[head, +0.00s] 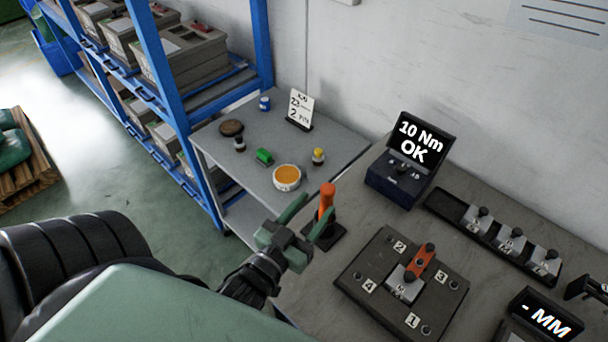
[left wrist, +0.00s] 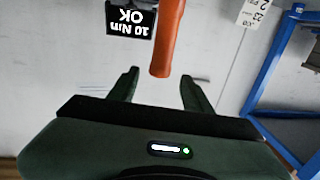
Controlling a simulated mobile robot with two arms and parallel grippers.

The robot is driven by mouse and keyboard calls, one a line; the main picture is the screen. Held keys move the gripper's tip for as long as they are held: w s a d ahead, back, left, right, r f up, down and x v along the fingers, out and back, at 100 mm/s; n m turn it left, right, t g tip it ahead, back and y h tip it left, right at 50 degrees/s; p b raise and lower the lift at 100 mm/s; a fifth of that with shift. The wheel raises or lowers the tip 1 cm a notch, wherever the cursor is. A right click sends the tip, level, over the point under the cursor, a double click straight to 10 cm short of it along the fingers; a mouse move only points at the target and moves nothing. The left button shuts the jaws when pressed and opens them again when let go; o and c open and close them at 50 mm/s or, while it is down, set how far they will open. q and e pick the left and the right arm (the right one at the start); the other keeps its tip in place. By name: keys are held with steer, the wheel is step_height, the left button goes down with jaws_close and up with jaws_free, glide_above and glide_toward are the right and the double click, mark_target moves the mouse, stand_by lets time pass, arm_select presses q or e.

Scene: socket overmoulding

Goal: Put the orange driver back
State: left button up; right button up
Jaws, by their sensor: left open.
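The orange driver (head: 327,197) stands about upright at a small black stand (head: 325,237) on the bench's left edge. My left gripper (head: 314,213) is open and empty just left of it in the head view, and partly covers the stand. In the left wrist view, which is upside down, the driver's rounded end (left wrist: 165,50) shows between the two spread fingertips (left wrist: 158,77) with a gap on each side. I cannot tell how far ahead of the fingertips it is. My right gripper is not in view.
A screen (head: 422,138) reads "10 Nm OK". A dark numbered plate (head: 375,255) holds a grey block with an orange piece (head: 421,262). A black tray (head: 450,203) of grey blocks lies behind. A side table (head: 230,172) with small items stands left of the bench.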

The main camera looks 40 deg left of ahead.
arm_select(q)
steer(key=shift+s+b, duration=0.3)
steer(key=shift+s, duration=1.45)
